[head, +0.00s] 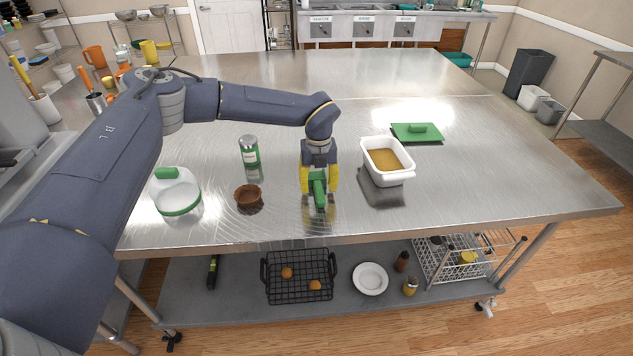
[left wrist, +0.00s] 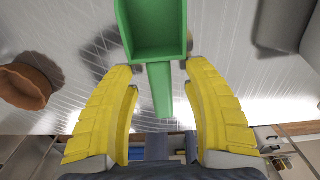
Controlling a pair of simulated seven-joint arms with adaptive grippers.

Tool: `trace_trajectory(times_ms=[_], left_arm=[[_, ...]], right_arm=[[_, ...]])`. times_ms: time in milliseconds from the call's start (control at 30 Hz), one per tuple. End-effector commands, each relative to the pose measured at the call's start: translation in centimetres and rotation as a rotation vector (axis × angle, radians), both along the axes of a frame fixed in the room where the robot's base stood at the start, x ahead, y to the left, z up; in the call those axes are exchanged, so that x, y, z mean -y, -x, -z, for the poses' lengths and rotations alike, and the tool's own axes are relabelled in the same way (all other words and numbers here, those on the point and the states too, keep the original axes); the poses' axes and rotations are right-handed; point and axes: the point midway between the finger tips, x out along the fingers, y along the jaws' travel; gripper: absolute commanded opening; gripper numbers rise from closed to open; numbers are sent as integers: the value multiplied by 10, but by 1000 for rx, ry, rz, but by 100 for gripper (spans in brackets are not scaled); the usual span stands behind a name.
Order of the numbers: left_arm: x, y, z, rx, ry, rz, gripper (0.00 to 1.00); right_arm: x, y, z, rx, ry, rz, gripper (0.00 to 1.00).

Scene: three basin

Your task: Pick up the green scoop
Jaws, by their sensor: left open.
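The green scoop (head: 319,189) lies on the steel table near its front edge. In the left wrist view the scoop (left wrist: 152,32) shows its hollow bowl at the top, with its handle pointing down between my fingers. My left gripper (head: 319,180) points down over the scoop with its yellow fingers open. In the left wrist view the left gripper (left wrist: 160,85) has one finger on each side of the handle, with visible gaps. My right gripper is not in view.
A white dish of brown liquid (head: 388,163) and a green lid (head: 417,133) are to the right. The table's far half is clear.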

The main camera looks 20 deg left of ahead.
Motion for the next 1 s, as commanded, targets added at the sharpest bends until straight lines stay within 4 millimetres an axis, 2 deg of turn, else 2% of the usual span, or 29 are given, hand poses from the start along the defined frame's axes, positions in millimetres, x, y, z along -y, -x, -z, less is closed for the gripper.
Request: trace_trajectory(times_ms=[100, 367, 800, 1000], left_arm=[[0, 1, 11, -1, -1, -1, 50], [0, 0, 12, 0, 0, -1, 50], [0, 0, 12, 0, 0, -1, 0], [0, 0, 12, 0, 0, -1, 0]], right_arm=[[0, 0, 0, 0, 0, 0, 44], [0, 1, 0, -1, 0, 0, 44], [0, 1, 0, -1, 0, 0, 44], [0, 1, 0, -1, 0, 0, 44]])
